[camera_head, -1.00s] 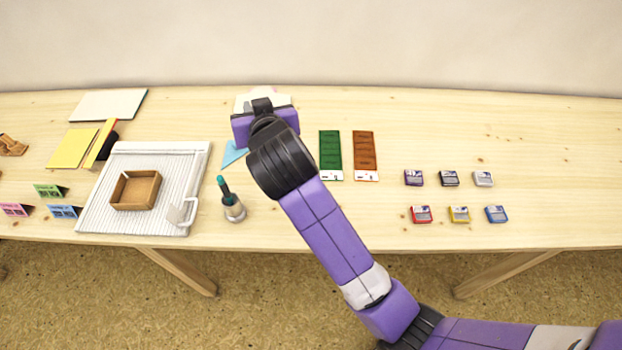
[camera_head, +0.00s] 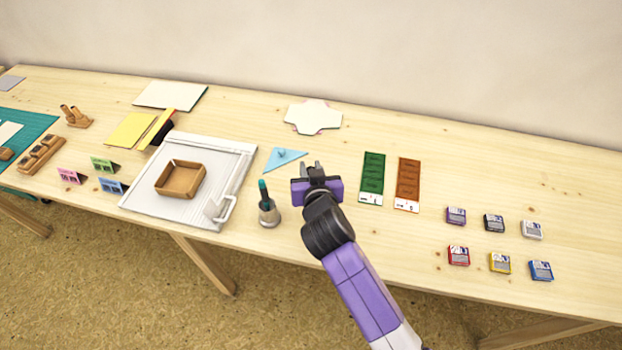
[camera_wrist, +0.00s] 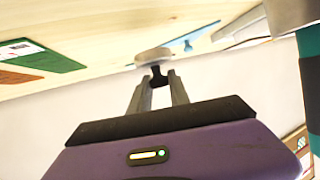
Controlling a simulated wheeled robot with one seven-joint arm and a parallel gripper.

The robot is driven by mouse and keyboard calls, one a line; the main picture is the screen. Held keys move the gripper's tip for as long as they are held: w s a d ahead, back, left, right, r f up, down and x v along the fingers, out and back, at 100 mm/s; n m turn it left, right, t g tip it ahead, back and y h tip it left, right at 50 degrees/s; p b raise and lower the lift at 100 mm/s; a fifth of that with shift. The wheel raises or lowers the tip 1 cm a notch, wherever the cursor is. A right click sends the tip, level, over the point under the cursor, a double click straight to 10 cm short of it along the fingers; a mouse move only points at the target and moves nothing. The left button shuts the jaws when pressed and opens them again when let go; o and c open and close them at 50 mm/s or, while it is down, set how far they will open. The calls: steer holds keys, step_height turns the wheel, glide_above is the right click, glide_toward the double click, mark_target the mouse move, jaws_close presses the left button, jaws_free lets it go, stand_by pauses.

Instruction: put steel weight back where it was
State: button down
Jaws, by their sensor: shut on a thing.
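My gripper (camera_head: 313,168) is above the table, between the blue triangle (camera_head: 283,158) and the green strip (camera_head: 372,178). In the wrist view, my gripper (camera_wrist: 159,85) is shut on the dark knob of the steel weight (camera_wrist: 153,55), a pale grey round disc lying beyond the fingertips.
A steel holder with a teal-topped tool (camera_head: 268,207) stands left of my arm. A ribbed white board (camera_head: 150,200) carries a wooden box (camera_head: 180,179). A brown strip (camera_head: 408,184) and several inkpads (camera_head: 494,223) are to the right. Bare table surrounds the cross-shaped sheet.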

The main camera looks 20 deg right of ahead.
steer(key=shift+f, duration=2)
steer(key=shift+f+b, duration=0.1)
steer(key=shift+b, duration=0.2)
steer(key=c, duration=1.2)
jaws_free()
steer(key=shift+f, duration=0.1)
steer(key=shift+c, duration=0.2)
steer(key=shift+r, duration=0.25)
steer(key=shift+s+a, duration=0.15)
steer(key=shift+s, duration=0.2)
steer(key=v, duration=1.1)
steer(key=shift+s+r, duration=0.1)
steer(key=shift+r, duration=0.05)
